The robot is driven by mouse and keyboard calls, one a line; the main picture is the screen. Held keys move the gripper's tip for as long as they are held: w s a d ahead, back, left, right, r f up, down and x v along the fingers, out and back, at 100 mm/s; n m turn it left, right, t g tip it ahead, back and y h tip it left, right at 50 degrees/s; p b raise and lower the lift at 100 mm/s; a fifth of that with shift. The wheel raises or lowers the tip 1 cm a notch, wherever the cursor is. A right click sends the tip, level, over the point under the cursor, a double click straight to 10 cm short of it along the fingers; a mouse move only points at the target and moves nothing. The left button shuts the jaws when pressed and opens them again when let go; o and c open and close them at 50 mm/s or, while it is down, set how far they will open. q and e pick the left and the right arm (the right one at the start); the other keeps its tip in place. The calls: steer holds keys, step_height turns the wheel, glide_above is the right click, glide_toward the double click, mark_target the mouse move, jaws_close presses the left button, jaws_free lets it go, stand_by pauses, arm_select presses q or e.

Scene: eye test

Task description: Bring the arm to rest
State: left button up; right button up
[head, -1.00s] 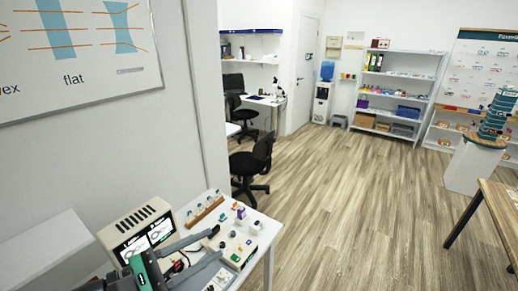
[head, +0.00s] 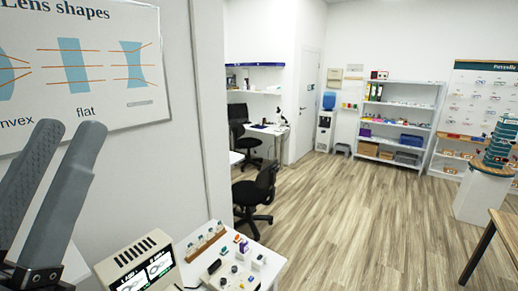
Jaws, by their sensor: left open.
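My left gripper (head: 68,132) is at the left edge of the head view. Its two long grey fingers point up and are apart, with nothing between them. It shows in front of the wall and the lens poster, left of the white table (head: 272,262) and away from the things on it. My right gripper is not in view.
A beige device with lit screens (head: 140,266) stands at the table's near left. A wooden rack of small bottles (head: 205,242) and small parts lie beside it. A black chair (head: 256,193) stands behind the table. The wooden floor (head: 370,220) to the right is mostly clear.

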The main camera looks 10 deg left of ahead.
arm_select(q)
step_height(320, 180, up, 18)
steer(key=p, duration=1.4)
steer(key=shift+r+p, duration=0.15)
steer(key=shift+p, duration=0.25)
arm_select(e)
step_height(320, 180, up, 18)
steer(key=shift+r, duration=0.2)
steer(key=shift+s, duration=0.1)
